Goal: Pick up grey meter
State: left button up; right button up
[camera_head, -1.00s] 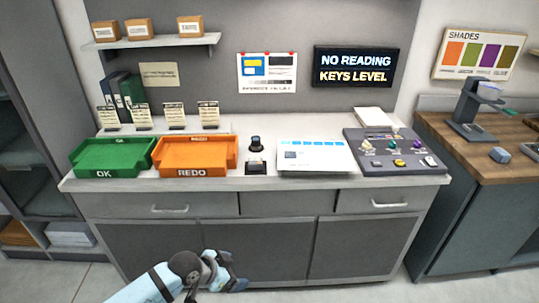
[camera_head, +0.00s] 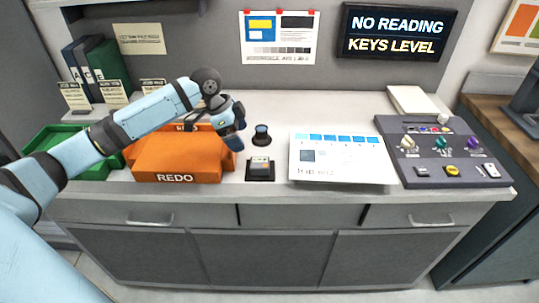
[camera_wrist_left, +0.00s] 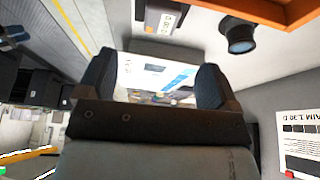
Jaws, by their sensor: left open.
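A small grey meter (camera_head: 260,164) with a light label or display sits in a dark cradle (camera_head: 260,178) on the counter, between the orange tray and the print sheet. It also shows at the top of the left wrist view (camera_wrist_left: 158,18). My left gripper (camera_head: 238,124) hangs over the right side of the orange tray, above and to the left of the meter. In the left wrist view its two dark fingers (camera_wrist_left: 153,82) are spread apart with nothing held between them. My right gripper is out of view.
A dark round loupe-like piece (camera_head: 261,136) stands just behind the meter. The orange REDO tray (camera_head: 176,160) is to the left, partly behind my arm. A white print sheet (camera_head: 338,158) and a control panel (camera_head: 445,155) are to the right. A sign reads NO READING, KEYS LEVEL (camera_head: 398,33).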

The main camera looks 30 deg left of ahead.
aim_at(259, 162)
pick_arm(q)
jog(key=x, duration=0.7)
jog(key=shift+w+f, duration=0.15)
jog(key=shift+w, duration=0.25)
jog(key=shift+d+x, duration=0.1)
jog(key=shift+x, duration=1.25)
jog(key=shift+d+x, duration=0.15)
jog(key=shift+x, duration=1.25)
jog(key=c, duration=1.1)
